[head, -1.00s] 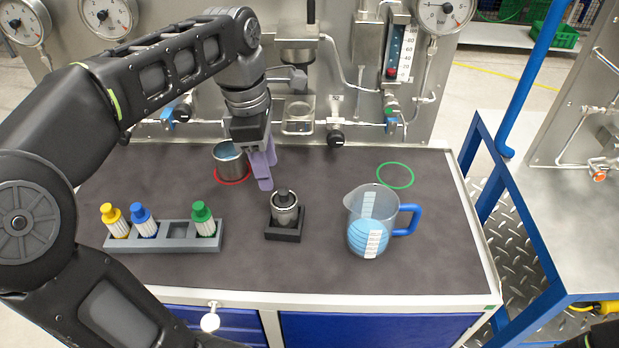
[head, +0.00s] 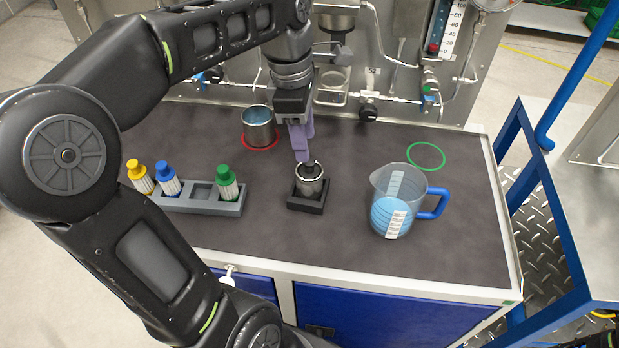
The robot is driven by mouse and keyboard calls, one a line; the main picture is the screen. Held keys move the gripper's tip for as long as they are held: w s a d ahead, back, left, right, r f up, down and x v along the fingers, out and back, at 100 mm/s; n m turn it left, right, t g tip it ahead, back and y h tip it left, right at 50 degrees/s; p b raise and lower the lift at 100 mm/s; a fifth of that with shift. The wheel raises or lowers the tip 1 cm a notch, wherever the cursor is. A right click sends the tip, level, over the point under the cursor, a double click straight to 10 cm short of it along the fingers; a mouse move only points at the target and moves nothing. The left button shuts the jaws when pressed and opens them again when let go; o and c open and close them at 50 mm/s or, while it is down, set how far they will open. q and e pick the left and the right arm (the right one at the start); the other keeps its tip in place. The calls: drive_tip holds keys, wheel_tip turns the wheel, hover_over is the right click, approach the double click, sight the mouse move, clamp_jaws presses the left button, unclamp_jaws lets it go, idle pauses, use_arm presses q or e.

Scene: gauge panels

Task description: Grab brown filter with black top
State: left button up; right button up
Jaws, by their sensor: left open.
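My left gripper (head: 302,156) has purple fingers, points down and is open. A grey rack (head: 203,206) to the left holds filters with yellow (head: 139,178), blue (head: 166,180) and green (head: 227,183) tops and has an empty slot.
A clear jug (head: 397,202) with blue liquid and a blue handle stands to the right. A metal cup (head: 259,126) stands on a red ring behind the gripper. A green ring (head: 426,156) lies empty at the back right. The gauge panel with pipes and valves borders the back.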

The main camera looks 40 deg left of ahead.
sight(309, 178)
use_arm(q)
drive_tip(key=shift+w+d+f+p, duration=0.1)
drive_tip(key=shift+d+f+p, duration=0.15)
drive_tip(key=shift+f, duration=1.05)
drive_tip(key=shift+d+f+p, duration=0.1)
drive_tip(key=shift+f+p, duration=0.2)
drive_tip(key=shift+f, duration=1)
clamp_jaws()
